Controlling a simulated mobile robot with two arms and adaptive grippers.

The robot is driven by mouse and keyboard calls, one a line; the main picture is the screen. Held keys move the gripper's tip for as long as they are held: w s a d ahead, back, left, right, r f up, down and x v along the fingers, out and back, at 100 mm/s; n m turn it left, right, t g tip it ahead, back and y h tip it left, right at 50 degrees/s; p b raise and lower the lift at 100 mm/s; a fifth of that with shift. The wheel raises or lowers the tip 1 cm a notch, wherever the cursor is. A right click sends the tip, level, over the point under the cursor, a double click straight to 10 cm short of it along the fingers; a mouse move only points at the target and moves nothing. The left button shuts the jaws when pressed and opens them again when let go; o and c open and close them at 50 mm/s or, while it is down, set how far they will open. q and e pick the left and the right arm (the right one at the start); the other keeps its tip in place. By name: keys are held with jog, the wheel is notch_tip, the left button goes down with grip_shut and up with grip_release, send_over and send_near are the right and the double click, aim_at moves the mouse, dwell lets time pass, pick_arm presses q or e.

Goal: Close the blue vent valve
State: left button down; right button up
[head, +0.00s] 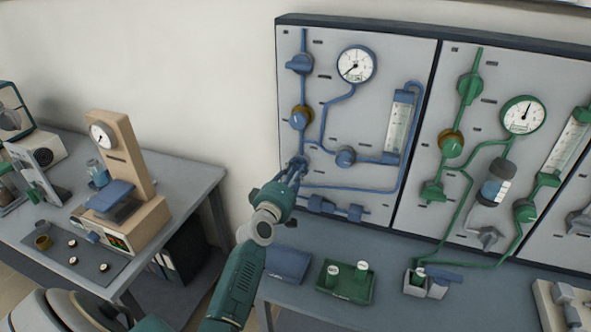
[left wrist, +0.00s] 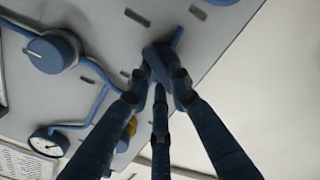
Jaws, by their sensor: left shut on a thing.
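My left gripper (head: 297,168) reaches up to the lower left of the blue-piped panel (head: 290,90). Its fingers are shut on a blue valve handle, mostly hidden by them in the head view. In the left wrist view the gripper (left wrist: 157,88) has its three fingers closed around this blue valve handle (left wrist: 160,65), which looks slanted to the pipe. No readable label tells whether it is the vent valve. Other blue valves are at the top left (head: 299,63), on the brass-ringed fitting (head: 299,118) and at the middle (head: 346,157). My right gripper is not in view.
A blue-rimmed gauge (head: 356,64) and a flowmeter (head: 398,122) share the panel. A green-piped panel (head: 420,140) adjoins it. Below on the bench are a blue tray (head: 288,264), a green tray (head: 350,290) with two jars, and a grey holder (head: 415,287). A side table (head: 190,180) stands left.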

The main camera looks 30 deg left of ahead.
pick_arm(q)
jog(key=n, duration=0.5)
jog(key=shift+a+f+n, duration=0.15)
jog(key=shift+n, duration=0.15)
dwell(0.4)
jog(key=c, duration=1.6)
grip_release()
jog(key=shift+o, duration=0.2)
jog(key=v, duration=1.2)
